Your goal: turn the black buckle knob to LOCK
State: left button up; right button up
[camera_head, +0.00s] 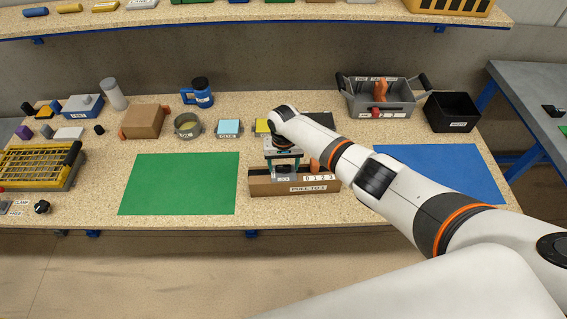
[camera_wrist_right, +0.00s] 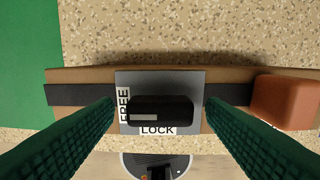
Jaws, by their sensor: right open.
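The black buckle knob (camera_wrist_right: 165,108) is a bar on a grey plate (camera_wrist_right: 160,82) in the right wrist view. It lies lengthwise left to right, its pale mark on the left half, toward the FREE label (camera_wrist_right: 124,104). The LOCK label (camera_wrist_right: 157,130) is on the plate's near edge, below the knob. My right gripper (camera_wrist_right: 160,101) is open, with one green fingertip beyond each end of the knob; contact cannot be told. In the head view my right gripper (camera_head: 284,163) is above the brown box (camera_head: 260,187) and hides the knob. My left gripper is out of view.
A black strap (camera_wrist_right: 75,95) runs along the box beside an orange block (camera_wrist_right: 285,101). A green mat (camera_head: 182,184) lies left and a blue mat (camera_head: 440,172) right. A grey toolbox (camera_head: 360,103) and black bin (camera_head: 452,112) stand back right. The green mat is clear.

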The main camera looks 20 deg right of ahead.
jog(key=c, duration=1)
jog(key=shift+n, duration=0.4)
jog(key=n, duration=0.3)
jog(key=shift+n, duration=0.4)
jog(key=n, duration=0.4)
jog(key=shift+f+n, duration=0.1)
jog(key=shift+n, duration=0.2)
jog(key=n, duration=0.4)
jog(key=shift+b, duration=0.3)
jog(key=n, duration=0.4)
jog(key=shift+n, duration=0.3)
